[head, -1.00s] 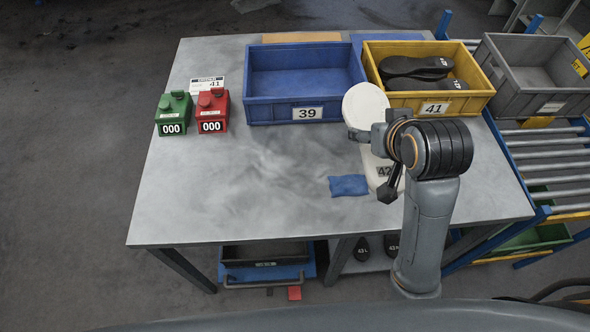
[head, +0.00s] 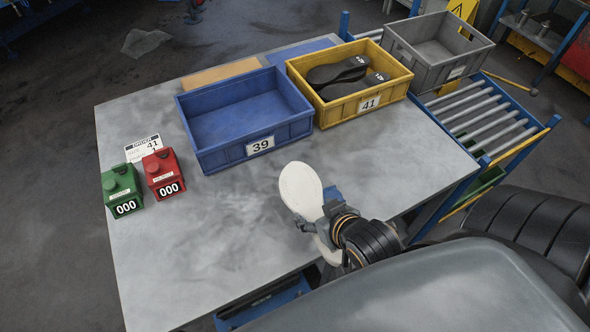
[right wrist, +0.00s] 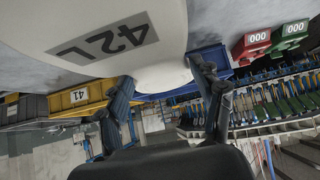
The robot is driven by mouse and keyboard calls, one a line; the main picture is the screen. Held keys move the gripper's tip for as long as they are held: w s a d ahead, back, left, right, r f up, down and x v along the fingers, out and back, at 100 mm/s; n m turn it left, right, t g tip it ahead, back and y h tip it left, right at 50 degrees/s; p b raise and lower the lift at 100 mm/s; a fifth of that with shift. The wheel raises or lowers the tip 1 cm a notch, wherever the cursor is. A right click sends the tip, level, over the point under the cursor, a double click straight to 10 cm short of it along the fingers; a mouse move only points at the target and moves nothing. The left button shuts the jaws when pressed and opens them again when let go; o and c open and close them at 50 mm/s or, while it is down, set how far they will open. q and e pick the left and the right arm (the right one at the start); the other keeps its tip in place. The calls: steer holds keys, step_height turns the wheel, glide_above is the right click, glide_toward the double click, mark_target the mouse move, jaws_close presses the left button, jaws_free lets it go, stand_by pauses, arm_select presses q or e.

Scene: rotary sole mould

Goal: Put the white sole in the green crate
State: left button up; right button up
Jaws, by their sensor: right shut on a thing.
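The white sole (head: 301,188) is in the head view over the front right of the table, partly hidden by my right gripper (head: 324,218). In the right wrist view the sole (right wrist: 75,28) is close up, with a "42 L" mark. My right gripper (right wrist: 165,92) is shut on it, with one finger on each side. A green crate (head: 488,182) shows only as a sliver below the roller rack at the right; its inside is hidden. My left gripper is not in view.
The grey table (head: 220,240) holds a blue crate (head: 228,154) marked 39 and a yellow crate (head: 345,112) marked 41 with black soles. A grey crate (head: 425,72) stands by the rollers (head: 490,120). Green (head: 121,185) and red (head: 163,172) counters stand left. The table's front left is clear.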

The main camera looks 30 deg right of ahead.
mark_target(293, 199)
steer(key=w+f, duration=0.1)
steer(key=w, duration=0.1)
steer(key=w+a+f+p, duration=0.1)
steer(key=w, duration=0.2)
steer(key=w+a+f+p, duration=0.1)
steer(key=w, duration=0.2)
steer(key=shift+w+a+f, duration=0.1)
steer(key=shift+w, duration=0.1)
steer(key=w+f, duration=0.2)
steer(key=f, duration=0.1)
steer(key=w+a+f, duration=0.1)
steer(key=shift+w+f, duration=0.1)
steer(key=shift+f, duration=0.2)
steer(key=shift+w+f, duration=0.4)
steer(key=shift+f, duration=0.1)
steer(key=f, duration=0.3)
steer(key=shift+w+a+f, duration=0.1)
steer(key=shift+w, duration=0.1)
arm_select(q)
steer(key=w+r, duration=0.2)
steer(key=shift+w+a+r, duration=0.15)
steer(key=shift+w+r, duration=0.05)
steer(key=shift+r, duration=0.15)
arm_select(e)
steer(key=shift+f, duration=0.2)
